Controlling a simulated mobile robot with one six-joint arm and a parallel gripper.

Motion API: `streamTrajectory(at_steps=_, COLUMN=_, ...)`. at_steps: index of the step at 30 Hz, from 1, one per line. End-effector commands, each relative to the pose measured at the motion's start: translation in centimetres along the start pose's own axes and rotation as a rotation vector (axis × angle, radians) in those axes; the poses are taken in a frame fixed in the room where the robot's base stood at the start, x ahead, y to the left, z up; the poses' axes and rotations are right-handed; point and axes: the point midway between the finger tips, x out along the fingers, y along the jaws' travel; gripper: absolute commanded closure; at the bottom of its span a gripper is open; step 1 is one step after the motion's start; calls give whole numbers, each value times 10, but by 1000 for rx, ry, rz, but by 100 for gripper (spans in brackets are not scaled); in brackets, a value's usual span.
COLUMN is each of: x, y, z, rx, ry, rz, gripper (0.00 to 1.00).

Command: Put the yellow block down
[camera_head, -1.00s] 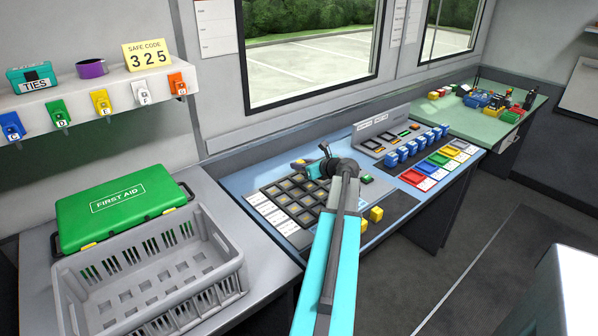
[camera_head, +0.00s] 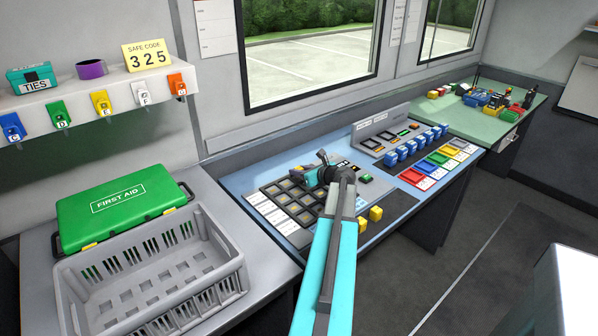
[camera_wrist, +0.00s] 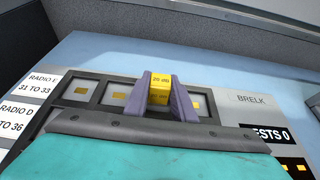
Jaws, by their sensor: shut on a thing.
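My gripper (camera_wrist: 161,88) is shut on the yellow block (camera_wrist: 160,96), which sits between the two grey-purple fingers in the wrist view. The block has small dark print on its top and front. It is over or at the far row of square pockets; I cannot tell whether it touches the panel. In the head view my gripper (camera_head: 299,173) is over the far part of the grey pocket panel (camera_head: 293,236), and the held block cannot be made out there.
Two other yellow blocks (camera_head: 376,213) stand at the front right of the panel. A grey console (camera_head: 382,131), blue blocks (camera_head: 403,153) and coloured trays (camera_head: 425,173) are to the right. A grey crate (camera_head: 150,292) and green first aid case (camera_head: 122,207) are on the left.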

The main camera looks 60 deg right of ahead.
Motion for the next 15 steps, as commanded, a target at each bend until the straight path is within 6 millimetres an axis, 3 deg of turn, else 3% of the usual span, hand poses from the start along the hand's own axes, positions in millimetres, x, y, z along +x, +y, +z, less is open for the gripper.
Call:
streamTrajectory(at_steps=12, x=2, y=0, z=-3, rx=0, ry=-1, rz=1, gripper=99)
streamTrajectory(at_steps=13, x=2, y=0, z=-2, rx=-1, ry=-1, rz=1, gripper=72)
streamTrajectory(at_steps=15, x=1, y=1, z=-2, rx=-1, ry=-1, rz=1, gripper=60)
